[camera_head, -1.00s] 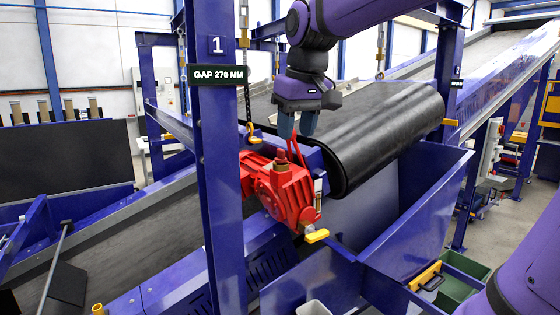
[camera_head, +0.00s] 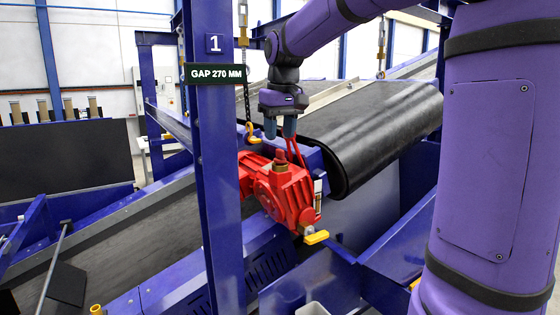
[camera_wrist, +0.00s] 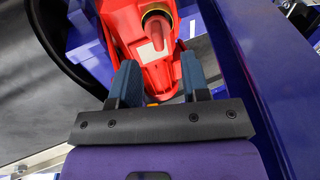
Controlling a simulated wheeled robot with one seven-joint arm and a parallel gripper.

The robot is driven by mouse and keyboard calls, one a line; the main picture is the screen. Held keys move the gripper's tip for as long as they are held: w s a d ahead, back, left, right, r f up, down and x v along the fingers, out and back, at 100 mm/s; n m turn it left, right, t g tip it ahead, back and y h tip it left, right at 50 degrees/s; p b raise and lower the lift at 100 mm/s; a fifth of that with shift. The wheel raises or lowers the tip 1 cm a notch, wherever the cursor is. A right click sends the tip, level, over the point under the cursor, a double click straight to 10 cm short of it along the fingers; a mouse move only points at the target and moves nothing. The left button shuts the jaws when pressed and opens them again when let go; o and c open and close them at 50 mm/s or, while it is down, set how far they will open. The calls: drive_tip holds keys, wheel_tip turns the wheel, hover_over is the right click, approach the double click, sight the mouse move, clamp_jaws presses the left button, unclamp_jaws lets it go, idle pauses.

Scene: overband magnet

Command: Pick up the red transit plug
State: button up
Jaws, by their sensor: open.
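The small red transit plug (camera_head: 281,155) stands on top of the red gear housing (camera_head: 286,190) in the head view, above a dull brass-coloured collar. In the wrist view the collar and red plug (camera_wrist: 156,27) show near the top, just beyond the fingertips. My gripper (camera_head: 280,130) points down and is a little above the plug, apart from it. In the wrist view my gripper (camera_wrist: 158,62) has its two blue fingers spread, with nothing between them touching either finger. The red housing lies below and beyond the fingers.
The blue post marked 1 (camera_head: 216,210) stands left of the housing. A black belt drum (camera_head: 375,140) lies close on the right. A yellow hook on a chain (camera_head: 251,132) hangs to the left of my gripper.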

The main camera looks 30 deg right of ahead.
sight(280, 150)
drive_tip(key=shift+w+d+f, duration=0.1)
drive_tip(key=shift+f, duration=2.5)
drive_tip(key=c, duration=0.6)
